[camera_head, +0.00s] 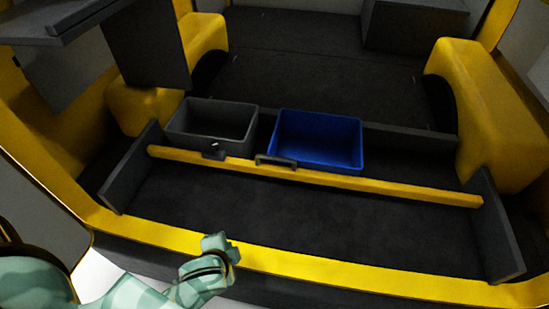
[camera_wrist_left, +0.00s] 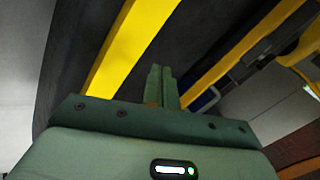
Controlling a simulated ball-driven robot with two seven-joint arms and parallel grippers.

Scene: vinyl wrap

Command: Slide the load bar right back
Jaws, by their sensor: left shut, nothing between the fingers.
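The yellow load bar (camera_head: 385,187) spans the dark floor between two dark side rails, just in front of the bins. A dark handle (camera_head: 276,161) is on it near the middle. My left gripper (camera_head: 216,243) is over the yellow front sill, nearer to me than the bar and apart from it. In the left wrist view its fingers (camera_wrist_left: 162,72) are together with nothing between them. A yellow strip with a dark part beside it, seemingly the load bar (camera_wrist_left: 232,57), lies right of the fingertips there. My right gripper is not in view.
A grey bin (camera_head: 212,122) and a blue bin (camera_head: 320,140) stand side by side behind the bar. Yellow wheel arches (camera_head: 485,110) flank the floor. The yellow sill (camera_head: 340,265) edges the front. Floor between sill and bar is clear. A dark shelf panel hangs upper left.

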